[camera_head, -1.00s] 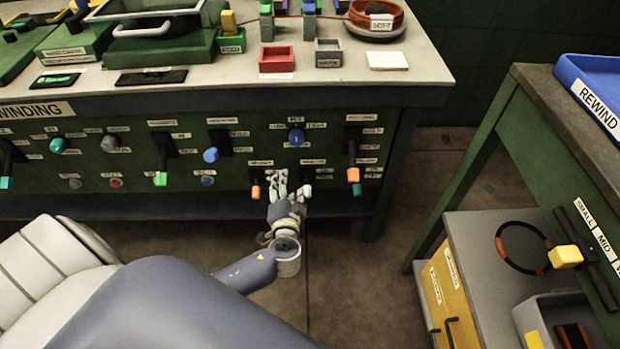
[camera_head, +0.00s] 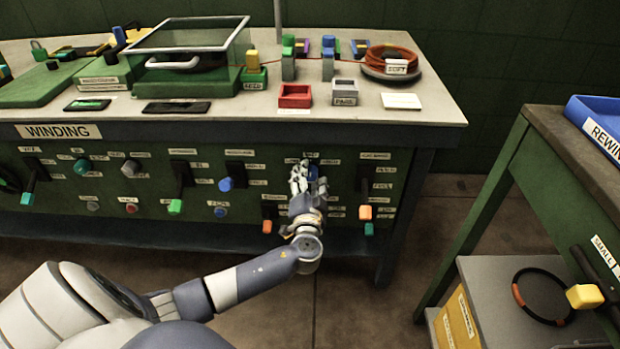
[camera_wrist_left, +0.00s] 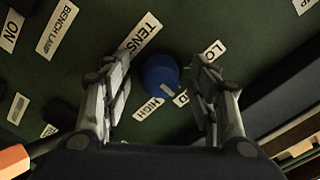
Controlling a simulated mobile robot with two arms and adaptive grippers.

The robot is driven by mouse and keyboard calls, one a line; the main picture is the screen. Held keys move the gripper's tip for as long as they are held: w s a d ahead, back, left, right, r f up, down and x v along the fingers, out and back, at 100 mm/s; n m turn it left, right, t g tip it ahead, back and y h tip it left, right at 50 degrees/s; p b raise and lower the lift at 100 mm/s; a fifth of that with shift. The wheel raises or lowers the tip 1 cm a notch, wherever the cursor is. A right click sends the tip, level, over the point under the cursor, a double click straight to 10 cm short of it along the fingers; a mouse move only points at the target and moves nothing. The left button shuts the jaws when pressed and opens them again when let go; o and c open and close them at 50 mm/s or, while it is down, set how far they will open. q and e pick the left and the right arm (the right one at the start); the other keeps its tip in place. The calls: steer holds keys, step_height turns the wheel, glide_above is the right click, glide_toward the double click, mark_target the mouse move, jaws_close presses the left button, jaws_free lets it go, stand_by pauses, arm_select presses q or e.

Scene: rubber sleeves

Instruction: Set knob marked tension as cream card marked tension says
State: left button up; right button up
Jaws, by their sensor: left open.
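The blue knob (camera_wrist_left: 161,74) marked tension is on the dark green panel of the winding bench. In the left wrist view its label, partly hidden, reads "TENS", with "HIGH", "LO" and a partly covered label ending in D around it. A pale pointer mark shows on the knob's lower edge, toward the label ending in D. My left gripper (camera_wrist_left: 160,100) is open, with one finger on each side of the knob; I cannot tell if they touch it. In the head view the left gripper (camera_head: 306,180) partly covers the blue knob (camera_head: 313,172). A blank-looking cream card (camera_head: 401,101) lies on the bench top.
Slide levers with orange handles (camera_head: 365,212) and another blue knob (camera_head: 225,184) are on the same panel. Red (camera_head: 295,96) and grey bins stand on the bench top. A side table with a blue tray (camera_head: 600,122) stands at the right, with open floor between.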

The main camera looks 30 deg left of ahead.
arm_select(q)
steer(key=shift+w+a, duration=0.15)
steer(key=shift+w, duration=0.05)
steer(key=c, duration=1.1)
steer(key=shift+o, duration=0.2)
